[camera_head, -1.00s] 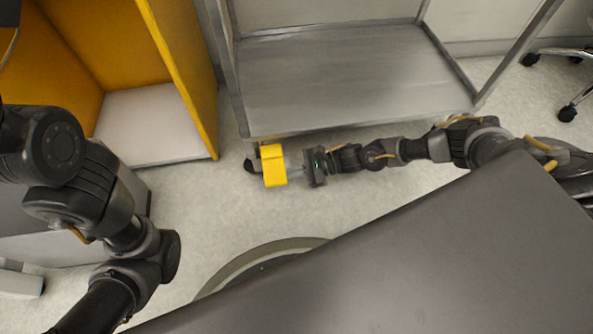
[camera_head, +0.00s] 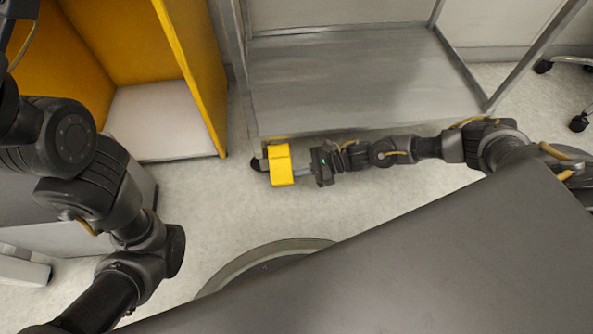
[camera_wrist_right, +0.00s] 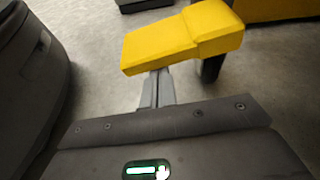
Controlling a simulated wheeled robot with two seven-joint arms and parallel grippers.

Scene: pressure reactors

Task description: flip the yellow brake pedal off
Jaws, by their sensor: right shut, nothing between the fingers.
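The yellow brake pedal (camera_head: 281,164) is low over the floor, in front of the metal shelf, with a dark wheel on its left. In the right wrist view the pedal (camera_wrist_right: 180,38) is a bent yellow slab just ahead of the fingers. My right gripper (camera_head: 297,173) reaches in from the right to the pedal's right side. Its fingers (camera_wrist_right: 157,88) are shut together with nothing between them. Their tips end at or under the pedal's near edge; the pedal partly hides them, so contact cannot be told. My left arm shows on the left, but its gripper is not in view.
A grey metal shelf (camera_head: 350,85) stands just behind the pedal and my right forearm. A yellow open cabinet (camera_head: 190,70) is at the upper left. Pale floor (camera_head: 215,215) is clear left of and in front of the pedal.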

